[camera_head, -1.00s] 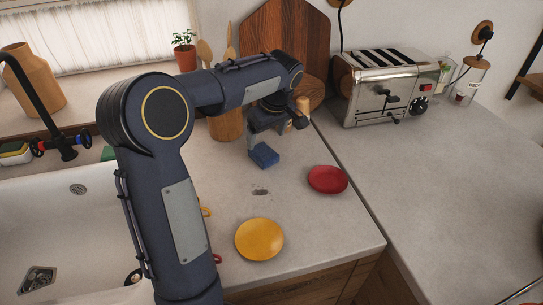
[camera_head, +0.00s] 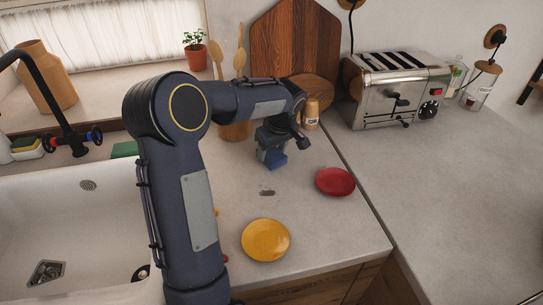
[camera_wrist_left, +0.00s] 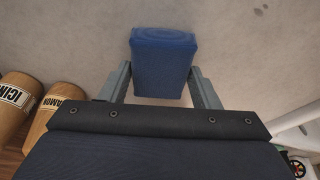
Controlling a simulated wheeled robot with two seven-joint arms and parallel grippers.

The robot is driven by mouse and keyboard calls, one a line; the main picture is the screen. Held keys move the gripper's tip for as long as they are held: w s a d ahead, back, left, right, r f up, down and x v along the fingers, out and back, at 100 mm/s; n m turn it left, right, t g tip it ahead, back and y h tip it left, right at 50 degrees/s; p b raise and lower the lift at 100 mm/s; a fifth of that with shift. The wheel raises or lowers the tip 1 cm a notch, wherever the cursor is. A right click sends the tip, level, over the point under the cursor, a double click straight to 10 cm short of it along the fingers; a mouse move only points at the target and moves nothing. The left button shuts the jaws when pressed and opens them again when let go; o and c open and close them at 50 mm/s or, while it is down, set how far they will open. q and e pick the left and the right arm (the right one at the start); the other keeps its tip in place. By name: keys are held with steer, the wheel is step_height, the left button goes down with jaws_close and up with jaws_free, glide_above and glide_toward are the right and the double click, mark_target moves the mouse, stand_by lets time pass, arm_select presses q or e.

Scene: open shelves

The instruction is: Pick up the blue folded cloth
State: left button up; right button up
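My right gripper is not in view.
A red plate (camera_head: 335,181) and a yellow plate (camera_head: 266,240) lie in front of the cloth. Wooden spice jars (camera_head: 311,115) and a utensil pot (camera_head: 234,128) stand close behind. A toaster (camera_head: 398,90) is at the right, a sink (camera_head: 70,225) at the left.

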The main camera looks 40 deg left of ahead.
mark_target(270, 151)
arm_select(q)
steer(key=c, duration=0.4)
steer(key=shift+r, duration=0.2)
steer(key=shift+r+p, duration=0.3)
step_height(270, 151, up, 2)
steer(key=shift+r+p, duration=0.1)
steer(key=shift+p, duration=0.7)
steer(key=s+d+r, duration=0.3)
steer(key=s+d+r+p, duration=0.1)
steer(key=s+d+r, duration=0.2)
steer(key=s, duration=0.1)
steer(key=s+d+r, duration=0.3)
steer(key=r, duration=0.1)
steer(key=shift+s+p, duration=0.35)
